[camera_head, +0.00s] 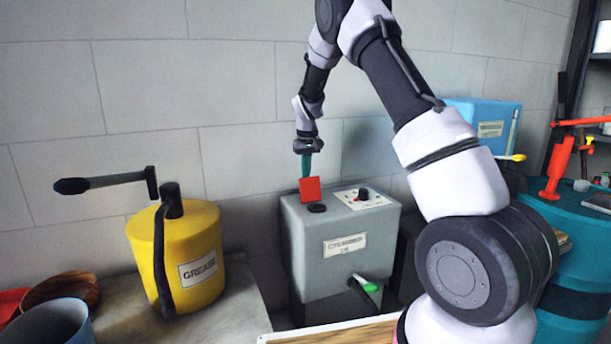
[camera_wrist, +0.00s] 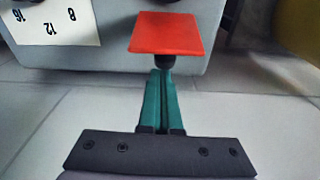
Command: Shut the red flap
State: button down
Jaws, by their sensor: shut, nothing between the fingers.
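The red flap (camera_head: 311,189) stands raised, tilted up from the top of a grey box (camera_head: 345,246) labelled with a plate, at the box's back left. A dark round opening or cap (camera_head: 317,208) lies just in front of the flap. My gripper (camera_head: 306,170) is shut and empty, with its green fingers pointing down behind the flap. In the wrist view the closed fingertips (camera_wrist: 163,78) are right by the flap (camera_wrist: 170,33), next to a dark part beneath it. I cannot tell whether they touch.
A white dial plate with a dark knob (camera_head: 364,194) is on the box top, right of the flap. A green-tipped lever (camera_head: 370,287) sticks out in front. A yellow grease can (camera_head: 190,255) with a long handle stands left. A blue box (camera_head: 485,125) is behind right.

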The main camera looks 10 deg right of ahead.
jog(key=shift+r, duration=0.1)
jog(key=shift+s+r+t, duration=0.1)
jog(key=shift+s+t, duration=0.1)
jog(key=shift+t, duration=0.2)
